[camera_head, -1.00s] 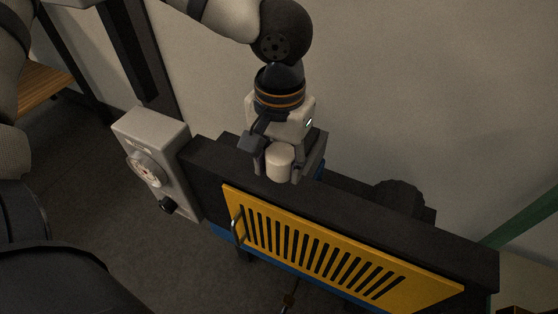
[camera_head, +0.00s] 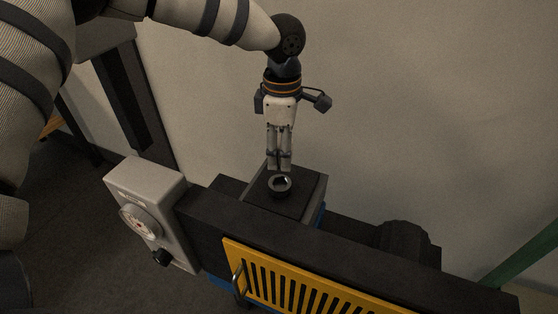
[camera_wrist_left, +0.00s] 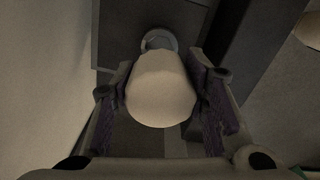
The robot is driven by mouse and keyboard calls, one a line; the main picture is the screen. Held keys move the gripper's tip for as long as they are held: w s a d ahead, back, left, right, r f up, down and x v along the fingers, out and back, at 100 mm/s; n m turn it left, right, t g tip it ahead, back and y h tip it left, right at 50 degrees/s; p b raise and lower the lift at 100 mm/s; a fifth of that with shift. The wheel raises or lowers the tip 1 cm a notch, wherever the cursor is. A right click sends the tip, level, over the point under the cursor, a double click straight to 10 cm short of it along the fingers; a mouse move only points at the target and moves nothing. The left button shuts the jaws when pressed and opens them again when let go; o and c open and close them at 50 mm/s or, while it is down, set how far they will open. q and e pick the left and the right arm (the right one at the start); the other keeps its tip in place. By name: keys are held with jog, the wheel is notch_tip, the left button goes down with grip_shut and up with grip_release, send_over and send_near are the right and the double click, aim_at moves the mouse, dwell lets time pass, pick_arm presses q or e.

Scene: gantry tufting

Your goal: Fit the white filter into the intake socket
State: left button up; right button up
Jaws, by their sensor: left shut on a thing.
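The white filter (camera_wrist_left: 160,92) is a pale rounded cylinder held between the two purple-padded fingers of my left gripper in the left wrist view. My left gripper (camera_head: 280,165) points down in the head view, its fingers seen edge-on, and I cannot make out the filter apart from them there. The intake socket (camera_head: 279,191) is a dark round ring on top of a square dark block, just below the fingertips in the picture. In the left wrist view a grey ring (camera_wrist_left: 158,35) shows beyond the filter, partly covered by it. The exact gap between filter and socket is unclear.
A grey control box (camera_head: 148,205) with a dial and black knob stands left of the block. A yellow slotted panel (camera_head: 300,290) fronts the long dark machine bar (camera_head: 350,253). A dark rounded lump (camera_head: 404,240) sits at right. The wall is behind.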

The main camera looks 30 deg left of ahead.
pick_arm(q)
jog(key=shift+f+b, duration=0.55)
jog(key=shift+f, duration=2)
pick_arm(e)
jog(key=shift+s+f+g, duration=0.3)
jog(key=shift+s+f, duration=0.4)
jog(key=shift+s, duration=0.05)
pick_arm(q)
jog(key=shift+f, duration=0.15)
pick_arm(e)
jog(key=shift+w+r, duration=0.1)
pick_arm(q)
jog(key=shift+f, duration=0.95)
pick_arm(e)
jog(key=shift+s+f, duration=0.2)
